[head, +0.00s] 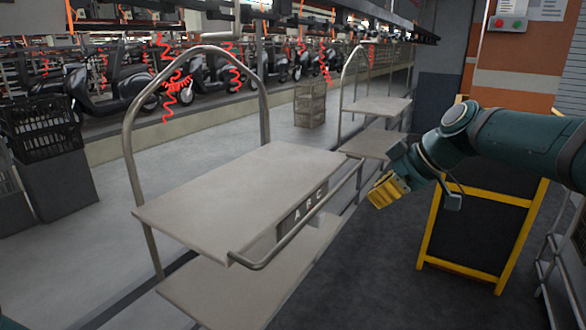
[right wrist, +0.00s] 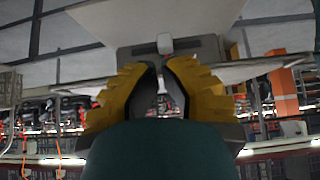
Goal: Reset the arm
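My right gripper (head: 386,190) has yellow fingers and hangs at the end of the teal right arm, which comes in from the right of the head view. It is in the air to the right of the near cart's handle bar, apart from it as far as I can see. In the right wrist view, the two yellow fingers (right wrist: 164,80) stand with a gap between them and nothing held. My left gripper is out of view; only a small teal bit shows at the lower left corner.
A grey two-shelf cart (head: 235,195) with a metal hoop stands in front of me. A second cart (head: 376,107) is behind it. A dark yellow-framed stand (head: 475,235) is below my right arm. Black crates (head: 45,128) stand left, scooters (head: 205,80) at the back.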

